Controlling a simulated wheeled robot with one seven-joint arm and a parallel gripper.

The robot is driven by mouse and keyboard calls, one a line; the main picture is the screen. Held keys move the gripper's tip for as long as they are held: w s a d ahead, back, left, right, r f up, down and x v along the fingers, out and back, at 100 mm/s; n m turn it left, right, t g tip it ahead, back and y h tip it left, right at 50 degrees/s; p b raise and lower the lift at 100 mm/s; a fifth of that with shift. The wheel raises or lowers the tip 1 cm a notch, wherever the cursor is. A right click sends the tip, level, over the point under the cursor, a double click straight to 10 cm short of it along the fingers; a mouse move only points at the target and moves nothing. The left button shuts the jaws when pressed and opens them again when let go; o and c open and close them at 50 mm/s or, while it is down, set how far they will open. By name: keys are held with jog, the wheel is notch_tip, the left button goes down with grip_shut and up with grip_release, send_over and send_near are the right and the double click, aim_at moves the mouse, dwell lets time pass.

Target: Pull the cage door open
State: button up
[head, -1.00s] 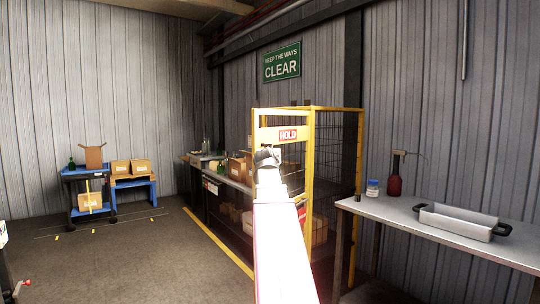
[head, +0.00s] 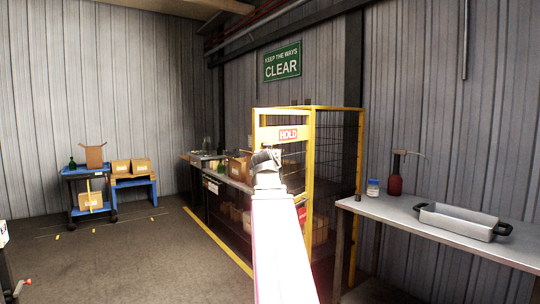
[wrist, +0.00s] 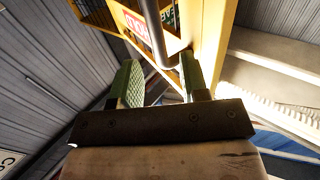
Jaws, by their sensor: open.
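The yellow-framed mesh cage stands right of centre in the head view, with its door (head: 267,134) facing me and a red HOLD sign (head: 289,134) on it. The door looks shut. My gripper (head: 266,155) is in front of the door, below and left of the sign, and hides part of it. In the wrist view, my gripper (wrist: 158,76) is open, its two green-padded fingers apart. A grey bar handle (wrist: 154,32) on the door reaches down towards the gap between the fingers. The fingers do not look closed on it; whether they touch it I cannot tell.
A metal table (head: 440,230) with a grey tray (head: 455,222) and a red bottle (head: 394,182) stands at the right. A blue cart (head: 90,175) stands far left. The floor (head: 140,250) left of the yellow line is clear.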

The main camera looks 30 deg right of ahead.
jog(key=v, duration=0.5)
jog(key=shift+s+a, duration=0.2)
jog(key=w+a+f+n+g+y, duration=0.15)
jog(key=a+f, duration=0.25)
jog(key=f, duration=0.7)
jog(key=w+a+f+n+g+y, duration=0.1)
jog(key=w+a+f+g+y, duration=0.2)
jog(key=f, duration=0.7)
jog(key=a+f+n+g+y, duration=0.15)
jog(key=a+f, duration=0.35)
jog(key=f, duration=0.6)
jog(key=s+a+f+n+g+y, duration=0.1)
jog(key=s+a+f+g, duration=0.2)
jog(key=f, duration=0.6)
jog(key=s+a+f+g+y, duration=0.1)
jog(key=s+a+f+g, duration=0.2)
jog(key=s+a+f, duration=0.2)
jog(key=s+a+f+n+g+y, duration=0.1)
jog(key=s+a+f+g, duration=0.2)
jog(key=f, duration=1)
jog(key=s+a, duration=0.2)
jog(key=a, duration=0.2)
jog(key=shift+a+f+n+y, duration=0.2)
jog(key=shift+n+y, duration=0.1)
jog(key=shift+y, duration=0.1)
jog(key=shift+a, duration=0.1)
